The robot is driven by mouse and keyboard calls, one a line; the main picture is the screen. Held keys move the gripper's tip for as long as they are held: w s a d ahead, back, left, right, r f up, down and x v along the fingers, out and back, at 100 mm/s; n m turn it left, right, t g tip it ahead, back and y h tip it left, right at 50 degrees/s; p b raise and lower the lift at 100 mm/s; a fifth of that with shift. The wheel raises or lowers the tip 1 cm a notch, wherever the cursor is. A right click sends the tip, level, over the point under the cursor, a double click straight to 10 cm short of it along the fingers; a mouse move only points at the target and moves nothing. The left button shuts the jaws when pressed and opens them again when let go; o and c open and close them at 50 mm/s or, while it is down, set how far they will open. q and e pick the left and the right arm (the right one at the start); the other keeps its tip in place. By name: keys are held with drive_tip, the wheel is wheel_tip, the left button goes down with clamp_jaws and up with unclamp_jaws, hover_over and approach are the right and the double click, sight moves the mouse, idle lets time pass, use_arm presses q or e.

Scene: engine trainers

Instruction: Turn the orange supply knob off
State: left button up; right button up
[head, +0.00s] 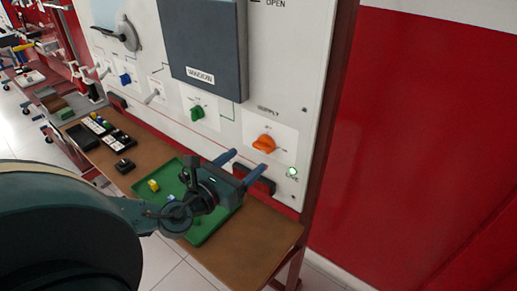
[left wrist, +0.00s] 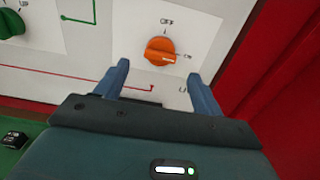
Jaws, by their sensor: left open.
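The orange supply knob (head: 264,144) sits on a white label on the upright panel, under the word SUPPLY. In the left wrist view the orange knob (left wrist: 160,51) shows a white pointer mark turned to the right, roughly level. My left gripper (head: 245,163) is open and empty, its two blue fingers pointing at the panel just below the knob. In the left wrist view the fingers of my left gripper (left wrist: 163,80) stand either side of and below the knob, apart from it. A lit green lamp (head: 292,172) is below and right of the knob. My right gripper is not visible.
A green knob (head: 197,113) and a blue knob (head: 125,79) are further left on the panel (head: 228,134). A dark WINDOW cover (head: 205,40) is above. A green tray (head: 199,237) with small blocks lies on the brown bench (head: 262,238) below my gripper.

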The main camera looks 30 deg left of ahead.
sight(260, 149)
use_arm(q)
drive_tip(key=w, duration=0.4)
drive_tip(key=w+p, duration=0.1)
drive_tip(key=w, duration=0.1)
drive_tip(key=shift+w+d, duration=0.2)
drive_tip(key=shift+d, duration=0.05)
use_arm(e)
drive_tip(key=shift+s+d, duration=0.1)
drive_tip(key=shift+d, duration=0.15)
use_arm(q)
drive_tip(key=shift+c, duration=0.6)
drive_tip(key=c, duration=0.9)
drive_tip(key=shift+o, duration=0.2)
